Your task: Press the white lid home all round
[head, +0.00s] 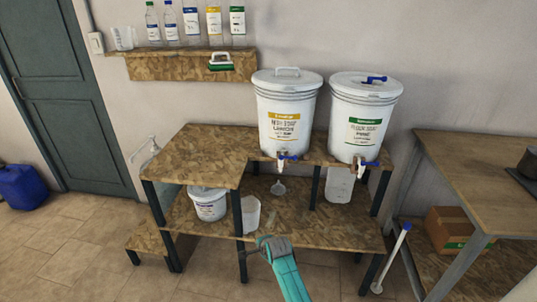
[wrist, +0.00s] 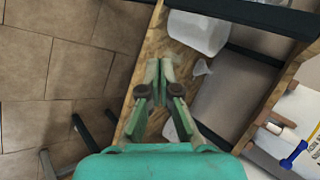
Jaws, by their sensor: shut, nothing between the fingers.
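Two white drums stand on the rack's upper level. The left drum (head: 287,115) has a yellow-banded label and a white lid (head: 287,76) with a handle. The right drum (head: 363,120) has a green-banded label and a white lid (head: 350,82) with a blue piece on top. A small white tub (head: 208,207) on the lower shelf also has a white lid (head: 207,192). I cannot tell how firmly any lid sits. My gripper (head: 262,240) is low in front of the shelf, apart from all lids. In the wrist view its fingers (wrist: 160,68) are shut and empty.
A translucent jug (head: 251,213), a funnel (head: 278,187) and another jug (head: 340,185) are on the lower shelf. Blue-handled taps (head: 287,157) jut from the drums. A wall shelf (head: 185,66) with bottles hangs behind. A wooden bench (head: 480,165) stands right.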

